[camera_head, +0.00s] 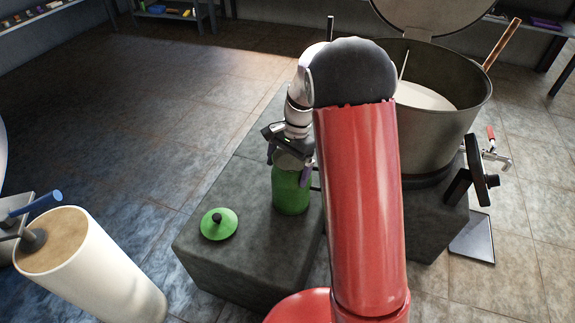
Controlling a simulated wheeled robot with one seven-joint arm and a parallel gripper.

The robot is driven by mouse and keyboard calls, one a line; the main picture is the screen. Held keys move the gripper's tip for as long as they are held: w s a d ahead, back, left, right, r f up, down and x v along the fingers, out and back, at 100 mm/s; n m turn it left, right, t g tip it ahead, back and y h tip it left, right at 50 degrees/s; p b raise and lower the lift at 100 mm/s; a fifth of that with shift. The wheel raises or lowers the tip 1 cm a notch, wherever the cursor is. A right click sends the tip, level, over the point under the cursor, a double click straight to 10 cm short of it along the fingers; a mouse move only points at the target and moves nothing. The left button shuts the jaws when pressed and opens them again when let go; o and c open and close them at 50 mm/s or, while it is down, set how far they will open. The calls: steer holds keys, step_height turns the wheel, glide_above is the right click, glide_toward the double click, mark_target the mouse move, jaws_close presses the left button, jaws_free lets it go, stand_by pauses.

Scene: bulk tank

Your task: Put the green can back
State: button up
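The green can (291,194) stands upright on a grey stone block (240,266), left of my red arm. Its round green lid (219,224) with a dark knob lies apart from it, on the block to the left. My gripper (289,167) points down at the top of the can, with a dark purple fingertip on either side of its upper part. The fingers are spread about as wide as the can's top, and I cannot tell whether they touch it. My arm and gripper hide part of the can's top and right side.
A large metal tank (440,125) with whitish liquid inside and its lid (430,14) raised stands behind right. A tap (492,157) sticks out on its right. A cream cylinder (88,262) with a blue handle is at front left. Open tiled floor lies left.

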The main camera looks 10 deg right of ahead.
steer(key=v, duration=1.2)
steer(key=s+r+n+t+p, duration=0.1)
steer(key=s+r+n, duration=0.1)
steer(key=s+r, duration=0.3)
steer(key=s+r+n+t+h, duration=0.1)
steer(key=s+n+t, duration=0.2)
steer(key=s, duration=0.8)
steer(key=s+a+r+n+t+h, duration=0.1)
steer(key=s+n+t, duration=0.2)
steer(key=s+n, duration=0.3)
steer(key=s, duration=0.4)
steer(key=shift+s+a+r+t+h, duration=0.3)
steer(key=shift+s, duration=0.1)
